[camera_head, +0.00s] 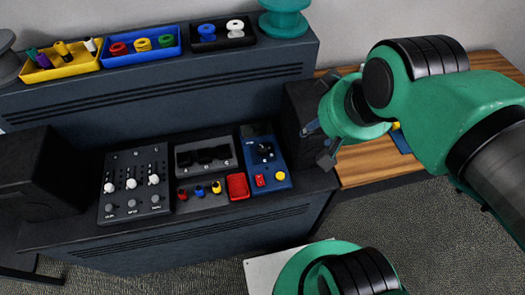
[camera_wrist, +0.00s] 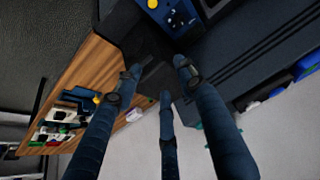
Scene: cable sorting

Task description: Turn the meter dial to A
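The meter is a blue box (camera_head: 273,186) at the right end of the dark console shelf. Its round black dial (camera_head: 264,149) is on the upper part, with a red switch and a yellow button below. I cannot read the dial's setting or letters. My gripper (camera_head: 318,146) is to the right of the meter, apart from it, with its fingers spread and nothing between them. In the wrist view the three blue fingers (camera_wrist: 160,78) are spread, and part of the meter (camera_wrist: 153,4) shows at the top edge.
A slider panel (camera_head: 134,184) and a switch panel with coloured knobs (camera_head: 206,166) stand left of the meter. A black speaker-like box (camera_head: 302,108) is close behind my gripper. Yellow, blue and black trays (camera_head: 140,58) sit on the upper shelf. A wooden table (camera_head: 366,165) is at right.

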